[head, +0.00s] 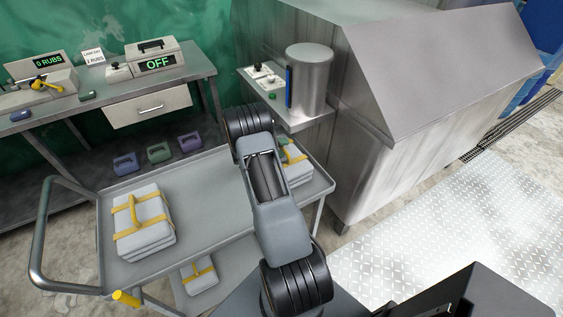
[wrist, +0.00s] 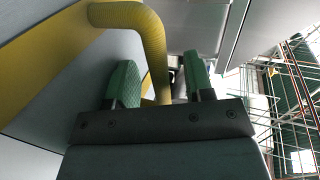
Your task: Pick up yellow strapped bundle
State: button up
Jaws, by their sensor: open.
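Three pale bundles with yellow straps show in the head view. One bundle (head: 145,238) lies at the left of the cart top, with its yellow handle upright. A second bundle (head: 299,173) lies at the cart's right end, partly hidden behind my arm. A third bundle (head: 205,281) is on the lower shelf. In the wrist view, a bundle's yellow strap handle (wrist: 150,32) fills the upper middle and runs down between the green fingers. My gripper (wrist: 161,70) is open around or just behind this handle; contact cannot be told. My arm hides the gripper in the head view.
The grey cart (head: 205,200) has free room in its middle. A steel cylinder (head: 309,80) stands on a shelf of the large steel machine (head: 400,150), close to my arm. A workbench (head: 195,75) with an OFF box (head: 155,62) stands behind.

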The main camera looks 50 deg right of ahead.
jog(key=shift+c, duration=0.4)
grip_shut()
jog(key=shift+s+f, duration=0.1)
dwell(0.8)
